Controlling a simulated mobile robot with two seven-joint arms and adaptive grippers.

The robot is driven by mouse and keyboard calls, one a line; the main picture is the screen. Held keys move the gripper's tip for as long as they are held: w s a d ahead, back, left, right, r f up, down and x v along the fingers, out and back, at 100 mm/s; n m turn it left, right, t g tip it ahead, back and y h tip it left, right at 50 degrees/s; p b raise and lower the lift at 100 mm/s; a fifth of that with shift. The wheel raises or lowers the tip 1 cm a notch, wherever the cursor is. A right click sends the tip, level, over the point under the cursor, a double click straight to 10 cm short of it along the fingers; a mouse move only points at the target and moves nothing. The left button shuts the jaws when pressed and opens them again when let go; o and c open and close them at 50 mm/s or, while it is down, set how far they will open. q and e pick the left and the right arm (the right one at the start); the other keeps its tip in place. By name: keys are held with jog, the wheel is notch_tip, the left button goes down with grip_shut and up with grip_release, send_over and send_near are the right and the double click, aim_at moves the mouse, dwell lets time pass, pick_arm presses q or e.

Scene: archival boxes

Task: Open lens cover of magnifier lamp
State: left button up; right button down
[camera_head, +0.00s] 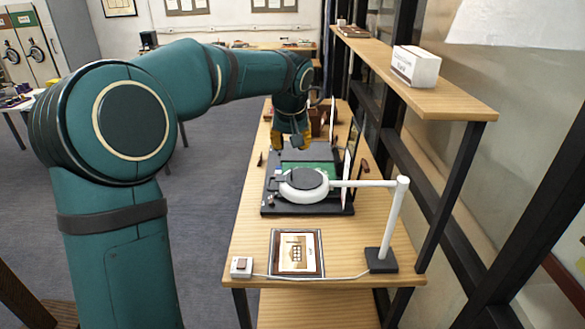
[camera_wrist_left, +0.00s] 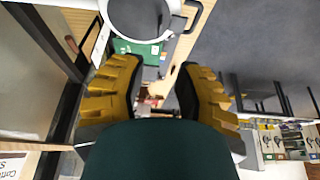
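The magnifier lamp has a round white head (camera_head: 289,192) on a white arm and post (camera_head: 395,215) near the table's right side. A dark round lens cover (camera_head: 303,179) lies over the head and looks closed. My left gripper (camera_head: 292,143) is behind the head, past the cover, with yellow fingers pointing down. In the left wrist view its fingers (camera_wrist_left: 157,80) are wide apart with nothing gripped between them. The cover (camera_wrist_left: 140,14) and white ring show at the top of that view, apart from the fingers. My right gripper is not in view.
A black tray or board (camera_head: 283,209) with a green surface lies under the lamp head. A framed picture (camera_head: 297,252) and a small switch box (camera_head: 241,266) with a cable lie at the front. A shelf with a white box (camera_head: 415,67) runs along the right.

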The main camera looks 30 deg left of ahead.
aim_at(299, 175)
pick_arm(q)
jog(key=x, duration=1.2)
jog(key=shift+f, duration=0.25)
grip_shut()
